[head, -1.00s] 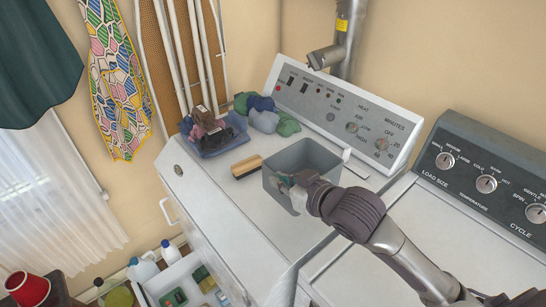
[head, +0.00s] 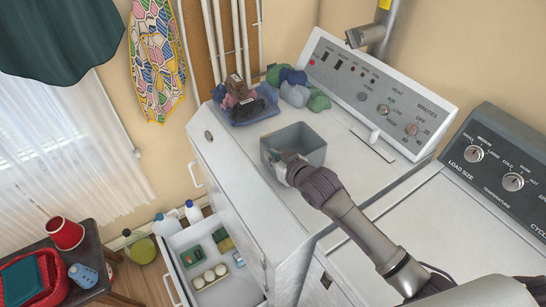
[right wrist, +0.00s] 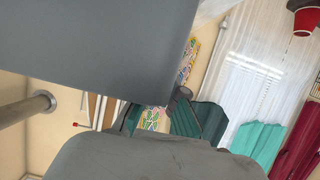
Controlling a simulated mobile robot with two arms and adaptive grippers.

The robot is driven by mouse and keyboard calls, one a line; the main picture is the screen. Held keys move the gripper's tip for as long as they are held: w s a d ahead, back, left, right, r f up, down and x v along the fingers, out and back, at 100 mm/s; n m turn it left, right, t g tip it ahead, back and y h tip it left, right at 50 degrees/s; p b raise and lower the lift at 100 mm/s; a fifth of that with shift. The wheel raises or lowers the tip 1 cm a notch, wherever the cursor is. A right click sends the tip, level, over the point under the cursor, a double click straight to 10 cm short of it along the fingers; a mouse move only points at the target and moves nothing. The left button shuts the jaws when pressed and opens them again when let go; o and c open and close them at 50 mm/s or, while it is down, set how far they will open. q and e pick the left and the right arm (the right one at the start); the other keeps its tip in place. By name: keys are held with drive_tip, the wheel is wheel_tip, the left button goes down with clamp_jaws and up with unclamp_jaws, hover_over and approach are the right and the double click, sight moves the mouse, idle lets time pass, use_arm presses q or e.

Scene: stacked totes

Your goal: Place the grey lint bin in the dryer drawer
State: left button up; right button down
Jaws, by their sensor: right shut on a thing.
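The grey lint bin (head: 313,157) is an open-topped box over the white dryer top (head: 262,194). My right gripper (head: 289,170) is shut on the bin's near left side; its fingertips are partly hidden. I cannot tell the bin's exact height above the dryer. In the right wrist view the bin's grey wall (right wrist: 100,50) fills the upper left. The white drawer (head: 226,291) stands open at the lower left, below the dryer top, holding a green box, a sponge and several white round things. My left gripper is not in view.
A blue tray (head: 256,118) with dark cloths and several rolled cloths (head: 294,94) lie at the dryer's back left. Bottles (head: 193,211) stand behind the drawer. A dark stool (head: 98,262) bears a red cup (head: 66,234) and a red basket (head: 58,285).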

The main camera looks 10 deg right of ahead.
drive_tip(key=shift+f, duration=0.65)
drive_tip(key=shift+f, duration=0.15)
drive_tip(key=c, duration=1.3)
unclamp_jaws()
